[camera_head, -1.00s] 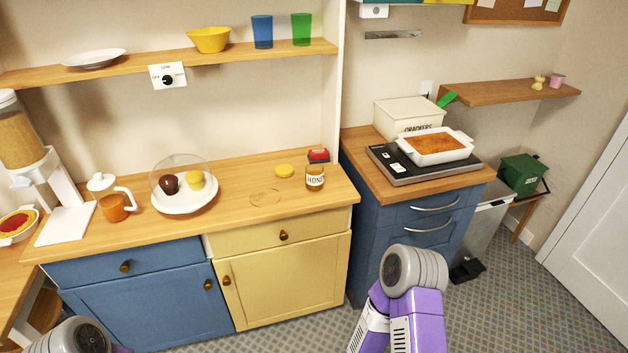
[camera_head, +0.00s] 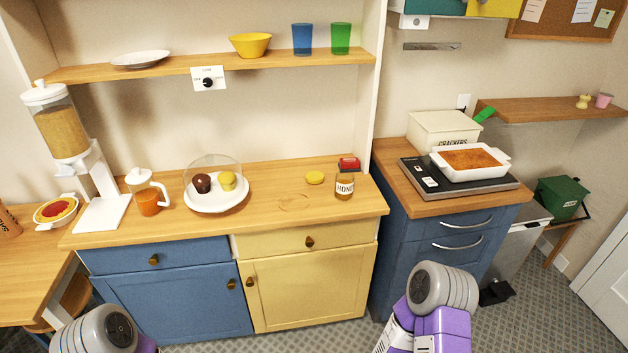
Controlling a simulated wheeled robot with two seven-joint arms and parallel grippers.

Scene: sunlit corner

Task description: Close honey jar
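The honey jar (camera_head: 344,187) stands upright on the wooden counter near its right end, its top open and its label reading HONEY. A round yellow lid (camera_head: 314,178) lies flat on the counter to the left of the jar, apart from it. Parts of my two arms show at the bottom of the view, one at the lower left and one at the lower right, both in front of the cabinets and well short of the counter top. Neither gripper's fingers can be seen.
A glass dome covers sweets on a white plate (camera_head: 217,206) at the left. A ring mark (camera_head: 294,203) lies on bare counter in front of the lid. A shelf (camera_head: 230,68) hangs above.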

